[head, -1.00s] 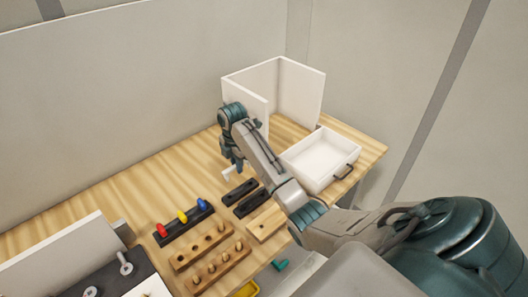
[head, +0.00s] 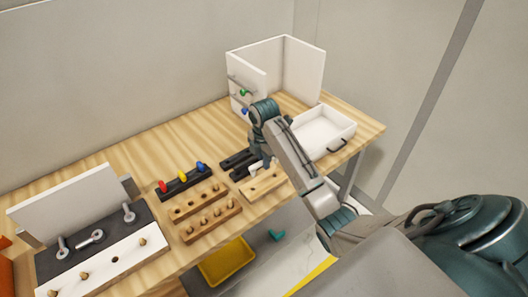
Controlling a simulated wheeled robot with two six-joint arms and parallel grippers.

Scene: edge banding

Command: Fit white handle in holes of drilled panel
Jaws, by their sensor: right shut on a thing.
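The white handle (head: 256,167) is held low over the table, just above or at the far edge of a small pale wooden panel with dark holes (head: 266,184), which looks like the drilled panel. I cannot tell whether the handle touches the panel. My right gripper (head: 262,160) is shut on the handle and points down. The wrist and forearm partly hide the fingers. My left gripper is not in view.
Black blocks (head: 236,160) lie just behind the panel. A white drawer (head: 324,132) and an open white cabinet (head: 303,66) stand at the back right. Wooden peg racks (head: 212,222) and a black rack with coloured handles (head: 183,180) are on the left.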

